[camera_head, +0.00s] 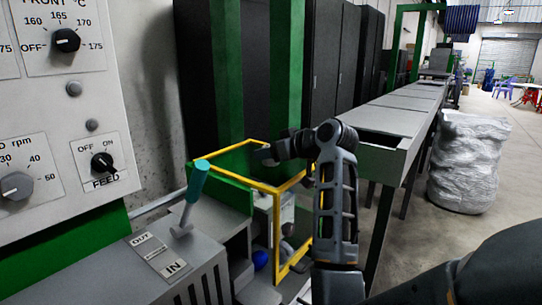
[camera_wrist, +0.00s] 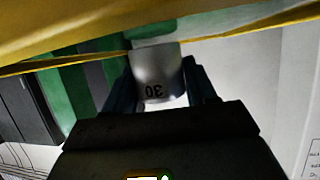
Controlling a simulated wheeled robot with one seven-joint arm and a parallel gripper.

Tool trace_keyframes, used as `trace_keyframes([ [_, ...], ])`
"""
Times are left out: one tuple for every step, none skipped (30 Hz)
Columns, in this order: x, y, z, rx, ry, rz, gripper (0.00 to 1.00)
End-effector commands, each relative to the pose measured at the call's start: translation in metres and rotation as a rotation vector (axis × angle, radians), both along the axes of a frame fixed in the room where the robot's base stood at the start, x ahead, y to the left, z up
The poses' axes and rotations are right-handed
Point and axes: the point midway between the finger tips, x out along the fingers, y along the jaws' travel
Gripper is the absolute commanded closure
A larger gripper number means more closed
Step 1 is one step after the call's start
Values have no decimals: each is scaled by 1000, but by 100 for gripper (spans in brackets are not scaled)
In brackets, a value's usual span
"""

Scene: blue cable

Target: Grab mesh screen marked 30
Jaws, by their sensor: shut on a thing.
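The mesh screen marked 30 (camera_wrist: 157,72) shows in the wrist view as a grey, rounded piece with an upside-down black "30" on it. My gripper (camera_wrist: 160,88) has one dark finger on each side of it and is shut on it. In the head view my gripper (camera_head: 268,156) is at the upper part of the yellow-framed opening, at the end of my arm. The held screen cannot be made out clearly there, and its far end is hidden in the wrist view.
A yellow guard frame (camera_head: 277,222) surrounds the opening close to my arm. A lever with a teal handle (camera_head: 197,181) stands left of it, beside a control panel (camera_head: 60,110). A long conveyor table (camera_head: 400,118) and a wrapped silver bundle (camera_head: 466,160) are to the right.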

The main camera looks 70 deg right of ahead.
Motion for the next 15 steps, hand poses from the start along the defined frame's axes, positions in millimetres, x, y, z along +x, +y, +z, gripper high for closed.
trace_keyframes([
  [0,0,0,0,0,0,68],
  [0,0,0,0,0,0,70],
  [0,0,0,0,0,0,74],
  [0,0,0,0,0,0,77],
  [0,0,0,0,0,0,79],
  [0,0,0,0,-1,0,79],
  [0,0,0,0,-1,0,79],
  [0,0,0,0,-1,0,79],
  [0,0,0,0,-1,0,80],
  [0,0,0,0,-1,0,80],
  [0,0,1,0,-1,0,80],
  [0,0,1,0,-1,0,80],
  [0,0,2,-1,-2,-1,80],
  [0,0,3,-2,-1,-1,80],
  [0,0,5,-2,-1,-1,80],
])
